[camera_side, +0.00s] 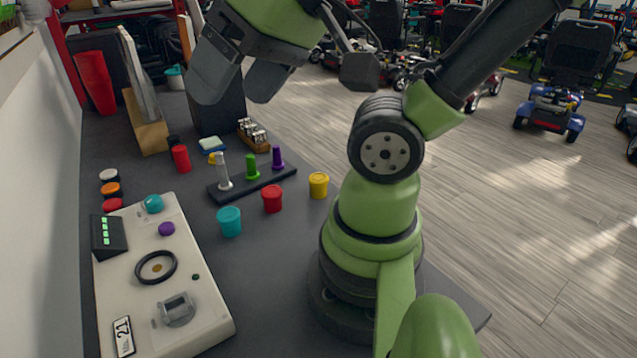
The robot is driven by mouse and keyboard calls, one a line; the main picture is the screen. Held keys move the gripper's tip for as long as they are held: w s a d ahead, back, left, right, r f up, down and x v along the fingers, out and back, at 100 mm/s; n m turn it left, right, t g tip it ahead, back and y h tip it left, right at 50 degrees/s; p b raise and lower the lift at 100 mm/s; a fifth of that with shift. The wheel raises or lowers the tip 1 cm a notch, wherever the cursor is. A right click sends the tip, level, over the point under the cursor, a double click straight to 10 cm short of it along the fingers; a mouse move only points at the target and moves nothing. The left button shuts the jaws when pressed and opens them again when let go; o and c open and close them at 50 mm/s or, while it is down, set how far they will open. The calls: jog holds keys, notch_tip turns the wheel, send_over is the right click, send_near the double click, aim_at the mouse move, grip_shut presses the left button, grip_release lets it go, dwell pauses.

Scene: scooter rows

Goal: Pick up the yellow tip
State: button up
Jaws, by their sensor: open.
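A small yellow piece (213,158), likely the yellow tip, sits on the dark bench just behind the silver peg. Its lower part is partly hidden by that peg, and its exact shape is too small to tell. My gripper (236,88) is high in the upper middle of the picture, above and beyond the piece as seen here. Its two grey fingers are apart, with nothing visible between them. A yellow lidded jar (318,186) stands upright further right, close to my arm's base.
A black strip (270,180) holds silver, green and purple pegs. Red (272,199) and teal (229,222) jars stand in front. A blue-and-yellow sponge (211,144) and wooden rack (253,138) lie behind. A white panel (205,312) fills the front left.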

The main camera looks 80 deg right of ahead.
jog(key=w+d+f+n+g+h, duration=0.2)
jog(key=w+d+f, duration=0.15)
jog(key=d, duration=0.35)
jog(key=n+g, duration=0.5)
jog(key=n, duration=0.1)
send_over(316, 178)
jog(key=f, duration=1.7)
jog(key=shift+w+a+f, duration=0.1)
jog(key=shift+w+a, duration=0.1)
jog(key=shift+a, duration=0.05)
notch_tip(316, 178, down, 4)
jog(key=shift+s+d+f, duration=0.1)
jog(key=shift+s+f, duration=0.05)
jog(key=shift+d+f, duration=0.2)
jog(key=shift+f, duration=2.8)
jog(key=c, duration=1)
